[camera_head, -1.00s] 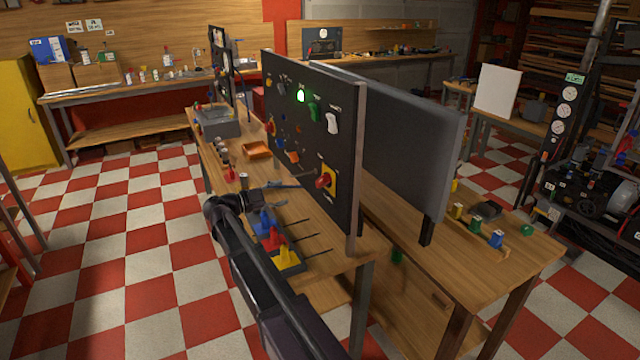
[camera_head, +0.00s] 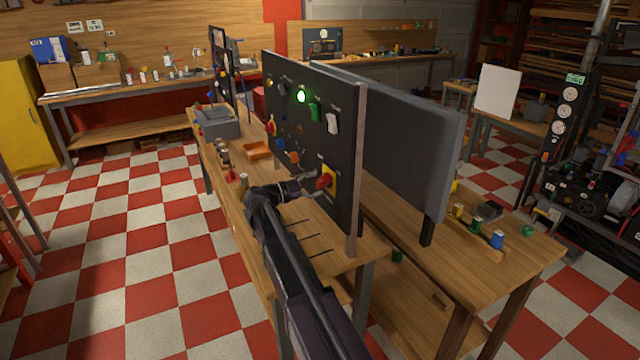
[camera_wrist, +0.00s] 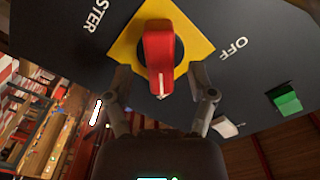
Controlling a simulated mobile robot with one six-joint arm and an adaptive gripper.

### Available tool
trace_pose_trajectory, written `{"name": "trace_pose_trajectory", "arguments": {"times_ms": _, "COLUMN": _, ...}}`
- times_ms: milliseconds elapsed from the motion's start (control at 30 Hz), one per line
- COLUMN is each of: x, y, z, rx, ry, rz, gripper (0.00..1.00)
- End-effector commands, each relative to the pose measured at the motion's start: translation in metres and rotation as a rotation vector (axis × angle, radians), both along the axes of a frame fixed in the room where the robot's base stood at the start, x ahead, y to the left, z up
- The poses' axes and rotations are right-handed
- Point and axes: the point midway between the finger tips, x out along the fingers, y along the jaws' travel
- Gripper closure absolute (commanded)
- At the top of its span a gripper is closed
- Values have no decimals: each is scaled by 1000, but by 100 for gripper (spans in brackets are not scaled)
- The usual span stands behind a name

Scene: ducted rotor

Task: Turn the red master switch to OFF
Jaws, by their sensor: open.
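The red master switch (camera_head: 325,181) sits on a yellow plate (camera_head: 331,174) low on the near end of the black panel (camera_head: 342,120). In the wrist view the red switch handle (camera_wrist: 158,58) stands out from the yellow plate (camera_wrist: 195,30), and its white pointer mark faces the bottom of the picture. The word OFF (camera_wrist: 234,48) is printed to the right of the plate. My gripper (camera_wrist: 163,82) is open, with one finger on each side of the handle's lower end. I cannot tell whether either finger touches it. My gripper (camera_head: 308,184) also shows at the panel in the head view.
A lit green lamp (camera_head: 301,96), a green switch (camera_head: 314,112) and a white switch (camera_head: 333,123) are higher on the panel. An orange tray (camera_head: 257,150) lies on the wooden bench. A grey board (camera_head: 405,145) stands behind the panel.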

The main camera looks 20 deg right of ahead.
Motion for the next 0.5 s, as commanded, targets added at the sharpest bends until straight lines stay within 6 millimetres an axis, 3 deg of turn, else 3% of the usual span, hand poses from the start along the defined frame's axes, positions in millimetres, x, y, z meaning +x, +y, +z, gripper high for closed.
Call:
{"name": "trace_pose_trajectory", "arguments": {"times_ms": 200, "x": 1, "y": -19, "z": 0, "rx": 0, "ry": 0, "rz": 0, "gripper": 29}}
{"name": "trace_pose_trajectory", "arguments": {"times_ms": 500, "x": 1, "y": -25, "z": 0, "rx": 0, "ry": 0, "rz": 0, "gripper": 29}}
